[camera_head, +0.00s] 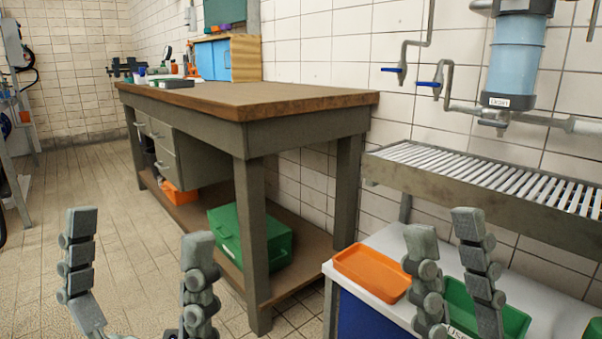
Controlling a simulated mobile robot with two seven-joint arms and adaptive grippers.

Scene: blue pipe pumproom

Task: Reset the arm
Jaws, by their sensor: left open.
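My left gripper (139,228) is at the lower left, raised in front of the tiled floor. Its two grey segmented fingers are wide apart with nothing between them. My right gripper (444,232) is at the lower right, in front of the white-topped table. Its two fingers stand closer together in the picture, with a visible gap and nothing held between them. Both grippers point upward in the view. The arms behind them are mostly cut off by the bottom edge.
A wooden workbench (290,96) stands ahead, with a green box (250,235) on its lower shelf. An orange tray (371,272) and a green tray (512,318) lie on the white table (340,258) at right. A slatted rack (490,208) is behind it. Floor at left is clear.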

